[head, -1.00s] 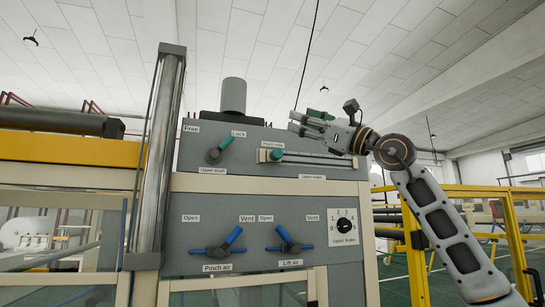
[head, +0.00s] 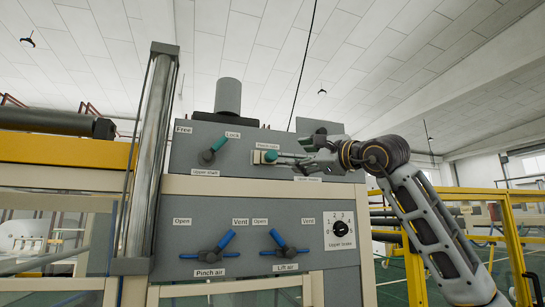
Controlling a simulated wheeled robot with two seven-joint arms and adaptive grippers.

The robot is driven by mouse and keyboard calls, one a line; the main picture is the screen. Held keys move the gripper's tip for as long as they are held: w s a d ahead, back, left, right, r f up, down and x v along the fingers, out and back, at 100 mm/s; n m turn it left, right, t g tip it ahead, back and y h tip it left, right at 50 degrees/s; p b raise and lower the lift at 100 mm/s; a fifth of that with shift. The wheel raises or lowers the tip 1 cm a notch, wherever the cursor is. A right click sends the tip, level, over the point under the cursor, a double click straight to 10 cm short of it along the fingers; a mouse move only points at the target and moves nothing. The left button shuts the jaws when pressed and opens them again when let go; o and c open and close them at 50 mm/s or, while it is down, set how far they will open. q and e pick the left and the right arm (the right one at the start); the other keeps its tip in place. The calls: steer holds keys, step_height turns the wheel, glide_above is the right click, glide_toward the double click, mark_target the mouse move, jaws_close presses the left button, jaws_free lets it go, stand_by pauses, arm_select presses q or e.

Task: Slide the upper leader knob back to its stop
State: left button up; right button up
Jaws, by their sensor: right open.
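The upper leader knob (head: 270,157) is a small teal knob on a pale plate in the upper part of the grey panel. It sits at the left end of a horizontal slot that runs to the right. My right gripper (head: 302,154) is open, in front of the slot just right of the knob. A gap shows between the fingers and the knob. The fingers point left and cover the right part of the slot. My left gripper is not in view.
Left of the knob is the upper shaft lever (head: 212,151) with a teal handle. Below are the blue-handled pinch air valve (head: 213,250), lift air valve (head: 282,245) and upper brake dial (head: 340,231). A tall metal cylinder (head: 150,160) stands at the panel's left.

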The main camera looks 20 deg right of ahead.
mark_target(273, 155)
steer(key=shift+a, duration=0.1)
steer(key=shift+p+x, duration=2.55)
steer(key=shift+x, duration=4.3)
steer(key=shift+r, duration=0.1)
jaws_close()
